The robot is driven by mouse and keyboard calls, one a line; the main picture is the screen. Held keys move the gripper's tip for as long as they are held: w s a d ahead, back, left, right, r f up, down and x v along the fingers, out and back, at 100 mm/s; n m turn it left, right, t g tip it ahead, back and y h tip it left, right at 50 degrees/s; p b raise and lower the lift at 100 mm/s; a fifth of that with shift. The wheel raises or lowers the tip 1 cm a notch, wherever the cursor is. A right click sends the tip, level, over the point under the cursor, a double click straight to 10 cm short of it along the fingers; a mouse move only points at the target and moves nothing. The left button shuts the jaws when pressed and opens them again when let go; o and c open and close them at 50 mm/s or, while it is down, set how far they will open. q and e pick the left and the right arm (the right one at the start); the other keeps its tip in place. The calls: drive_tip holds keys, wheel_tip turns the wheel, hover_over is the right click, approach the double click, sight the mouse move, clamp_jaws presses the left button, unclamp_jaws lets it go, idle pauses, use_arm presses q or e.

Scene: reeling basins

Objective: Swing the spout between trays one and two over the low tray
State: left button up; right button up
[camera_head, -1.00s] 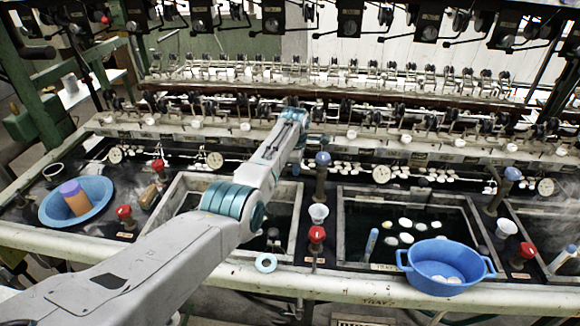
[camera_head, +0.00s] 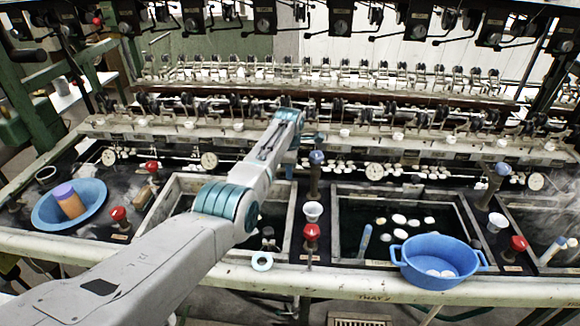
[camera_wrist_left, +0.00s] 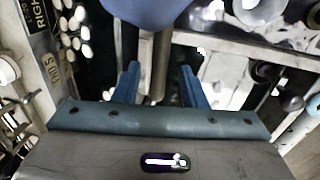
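The spout post with a blue knob (camera_head: 316,158) stands upright between the middle tray (camera_head: 178,190) and the right tray (camera_head: 400,195). A white cup (camera_head: 313,211) is at its foot. My left gripper (camera_head: 303,139) is just behind and left of the knob. In the left wrist view, its two blue fingers (camera_wrist_left: 160,70) are spread apart. A grey shaft (camera_wrist_left: 160,50) shows between them, under a large blue rounded knob (camera_wrist_left: 150,10) cut off by the top edge. I cannot tell whether the fingers touch the shaft. My right gripper is out of view.
A blue basin (camera_head: 436,260) sits on the front rim of the right tray. Red knobs (camera_head: 311,232) stand along the front. Another blue-knobbed post (camera_head: 502,170) is farther right. A blue bowl (camera_head: 92,205) holds an orange cylinder. Reeling machinery fills the back.

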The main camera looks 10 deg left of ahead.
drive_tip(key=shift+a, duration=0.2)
